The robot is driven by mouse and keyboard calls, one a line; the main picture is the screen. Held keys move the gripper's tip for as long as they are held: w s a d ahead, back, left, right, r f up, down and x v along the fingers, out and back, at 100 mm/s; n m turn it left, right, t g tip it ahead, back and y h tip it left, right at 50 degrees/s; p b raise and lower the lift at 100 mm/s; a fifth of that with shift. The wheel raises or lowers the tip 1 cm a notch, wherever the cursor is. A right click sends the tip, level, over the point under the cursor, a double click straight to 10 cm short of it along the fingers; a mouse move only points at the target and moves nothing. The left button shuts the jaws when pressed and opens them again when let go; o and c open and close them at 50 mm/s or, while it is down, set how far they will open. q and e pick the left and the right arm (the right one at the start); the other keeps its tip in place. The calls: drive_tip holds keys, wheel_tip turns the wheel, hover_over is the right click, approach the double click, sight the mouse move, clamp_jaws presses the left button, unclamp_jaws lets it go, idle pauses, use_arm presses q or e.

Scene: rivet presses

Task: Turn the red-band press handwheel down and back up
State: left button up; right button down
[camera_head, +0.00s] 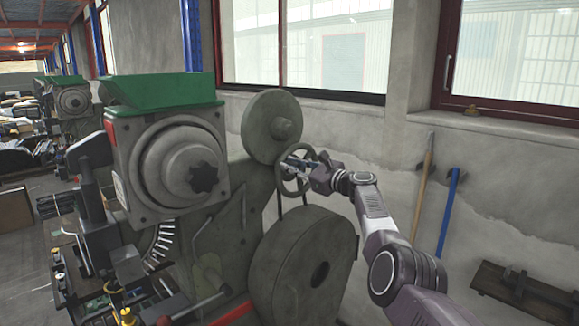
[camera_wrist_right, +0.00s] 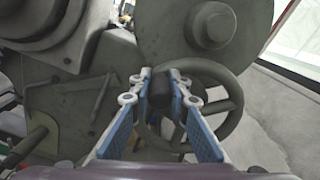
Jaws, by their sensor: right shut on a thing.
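The near press (camera_head: 165,165) is grey-green with a green top hopper, and a patch of red shows at the upper left of its housing. Its small grey spoked handwheel (camera_head: 280,180) sits right of the housing, between the upper disc and the big lower wheel. My right gripper (camera_head: 294,162) reaches in from the right and is shut at the handwheel. The fingers hide part of the wheel. My left gripper is out of view.
The upper disc (camera_head: 262,125) and big lower wheel (camera_head: 300,268) stand close to the gripper. A wooden-handled tool (camera_head: 424,180) and a blue-handled tool (camera_head: 449,215) lean on the wall to the right. Another press (camera_head: 72,100) stands behind left.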

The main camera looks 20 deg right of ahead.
drive_tip(key=shift+d+r+m+p, duration=0.3)
drive_tip(key=shift+r+m+p, duration=0.05)
drive_tip(key=shift+r+m, duration=0.3)
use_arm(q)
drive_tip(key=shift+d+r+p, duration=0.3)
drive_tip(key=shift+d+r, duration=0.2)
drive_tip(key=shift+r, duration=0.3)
use_arm(e)
drive_tip(key=shift+w+d+r+m, duration=0.15)
drive_tip(key=shift+d+m, duration=0.15)
drive_tip(key=shift+m, duration=0.15)
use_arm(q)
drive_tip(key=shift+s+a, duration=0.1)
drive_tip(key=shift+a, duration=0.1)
use_arm(e)
drive_tip(key=c, duration=1.8)
unclamp_jaws()
drive_tip(key=v, duration=1.2)
drive_tip(key=shift+d, duration=0.1)
